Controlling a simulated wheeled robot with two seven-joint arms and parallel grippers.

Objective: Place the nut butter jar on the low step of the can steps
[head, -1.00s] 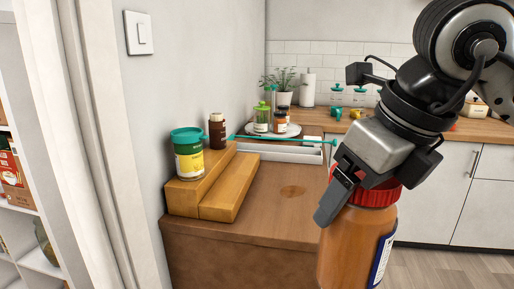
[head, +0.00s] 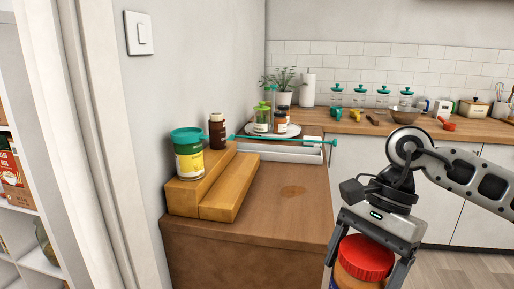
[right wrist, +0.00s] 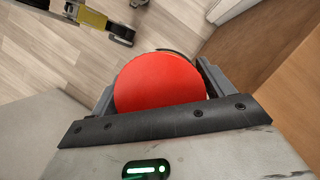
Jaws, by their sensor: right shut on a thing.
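The nut butter jar (head: 366,258) has a red lid and an orange-brown body. My right gripper (head: 368,272) is shut on it from above, one finger on each side. The jar's lower part is cut off by the picture's bottom edge. In the right wrist view the red lid (right wrist: 162,82) fills the space between the fingers. The wooden can steps (head: 226,188) stand on the brown cabinet top, left of the jar. Their low step, on the right side, is bare. My left gripper does not show in the head view.
A yellow can with a green lid (head: 188,155) and a brown bottle (head: 217,132) stand on the high step. A teal stick (head: 285,139) lies across a white tray (head: 280,155) behind. The brown cabinet top (head: 275,215) is clear in front.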

